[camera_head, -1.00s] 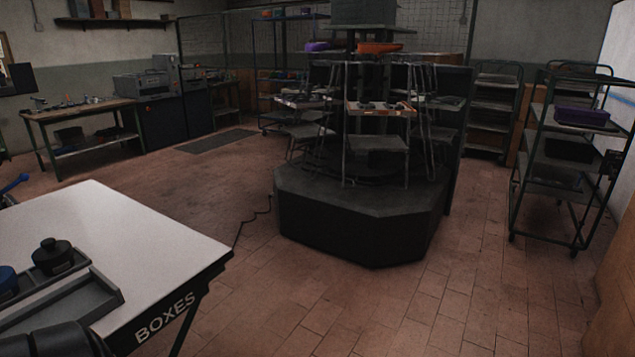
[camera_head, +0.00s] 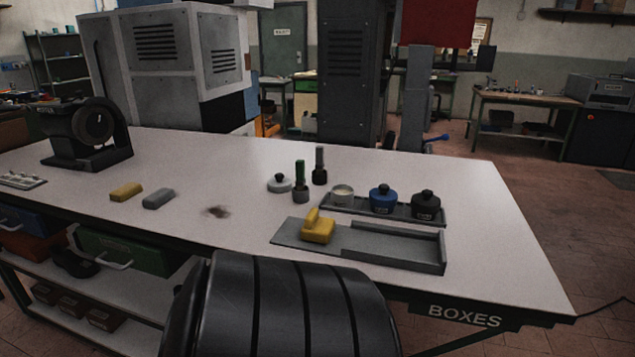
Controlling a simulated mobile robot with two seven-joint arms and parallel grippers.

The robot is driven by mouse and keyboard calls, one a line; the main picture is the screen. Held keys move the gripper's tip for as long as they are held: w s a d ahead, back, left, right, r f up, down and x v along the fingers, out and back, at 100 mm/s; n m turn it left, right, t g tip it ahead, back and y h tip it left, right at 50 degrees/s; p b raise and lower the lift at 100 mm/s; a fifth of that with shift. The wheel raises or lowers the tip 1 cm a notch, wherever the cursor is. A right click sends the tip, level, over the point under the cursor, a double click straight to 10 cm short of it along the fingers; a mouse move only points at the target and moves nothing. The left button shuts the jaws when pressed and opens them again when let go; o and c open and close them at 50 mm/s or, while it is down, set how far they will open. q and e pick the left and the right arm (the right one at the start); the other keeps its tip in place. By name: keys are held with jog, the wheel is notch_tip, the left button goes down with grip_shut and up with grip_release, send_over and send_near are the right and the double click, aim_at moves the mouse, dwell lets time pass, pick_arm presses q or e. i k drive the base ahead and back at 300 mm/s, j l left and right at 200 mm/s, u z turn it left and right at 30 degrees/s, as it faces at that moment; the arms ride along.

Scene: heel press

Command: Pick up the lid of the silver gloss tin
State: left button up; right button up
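A pale grey lid with a black knob (camera_head: 281,183) lies flat on the white workbench, left of the tin tray. The open tin with a pale, silvery top (camera_head: 342,194) stands at the left end of the dark tin tray (camera_head: 360,215). Its label is not readable. A blue tin (camera_head: 384,201) and a black tin (camera_head: 425,206), both with knobbed lids on, stand to its right in the same tray. Neither of my grippers is in view.
Two upright brushes or daubers (camera_head: 300,184) stand between lid and tray. A yellow block-like tool (camera_head: 318,228) rests on a grey fixture (camera_head: 398,246) in front. A dark ribbed shape covers the lower middle. A yellow block (camera_head: 126,192) and grey block (camera_head: 158,198) lie left.

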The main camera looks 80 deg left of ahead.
aim_at(279, 185)
jog(key=u, duration=1.75)
